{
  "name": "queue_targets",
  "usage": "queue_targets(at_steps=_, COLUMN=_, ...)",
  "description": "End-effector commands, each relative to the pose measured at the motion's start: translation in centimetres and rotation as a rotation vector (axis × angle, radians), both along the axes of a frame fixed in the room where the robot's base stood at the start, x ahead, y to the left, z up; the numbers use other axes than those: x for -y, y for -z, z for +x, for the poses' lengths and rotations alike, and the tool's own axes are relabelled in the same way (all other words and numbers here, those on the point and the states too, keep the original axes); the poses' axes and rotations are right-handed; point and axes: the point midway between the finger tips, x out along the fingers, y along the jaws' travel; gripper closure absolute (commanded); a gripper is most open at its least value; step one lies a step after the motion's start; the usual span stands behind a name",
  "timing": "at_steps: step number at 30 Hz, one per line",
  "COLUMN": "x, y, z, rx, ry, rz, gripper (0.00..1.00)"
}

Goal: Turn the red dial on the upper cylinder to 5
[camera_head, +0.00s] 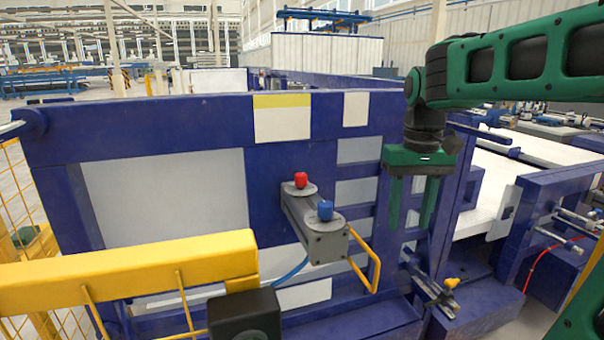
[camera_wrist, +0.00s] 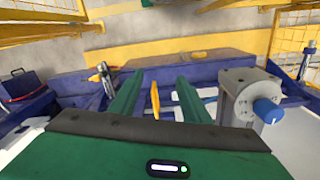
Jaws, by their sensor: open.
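The red dial (camera_head: 301,180) sits on top of the far end of a grey cylinder unit (camera_head: 318,240) fixed to the blue machine. A blue dial (camera_head: 325,210) sits on the nearer end of the same unit. My gripper (camera_head: 408,226) is open and empty, pointing down to the right of the unit and apart from it. In the wrist view, the blue dial (camera_wrist: 268,110) and the grey unit (camera_wrist: 240,90) are right of my open fingers (camera_wrist: 160,82). The red dial is not seen there. The dial numbers are too small to read.
A yellow handle bar (camera_head: 368,258) curves beside the unit, below my gripper's left side. A yellow rail (camera_head: 130,272) crosses the lower left foreground. The blue machine panel (camera_head: 200,125) stands behind the dials. The space above both dials is clear.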

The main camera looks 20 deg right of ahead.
Motion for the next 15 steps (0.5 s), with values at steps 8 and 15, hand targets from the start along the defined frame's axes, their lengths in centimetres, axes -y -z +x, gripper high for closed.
queue_targets(at_steps=8, x=-6.8, y=-8.2, z=13.1, rx=-0.001, ry=-0.266, rz=-0.001, gripper=0.57)
queue_targets(at_steps=15, x=-13.2, y=-12.5, z=19.8, rx=-0.002, ry=-0.456, rz=0.004, gripper=0.57)
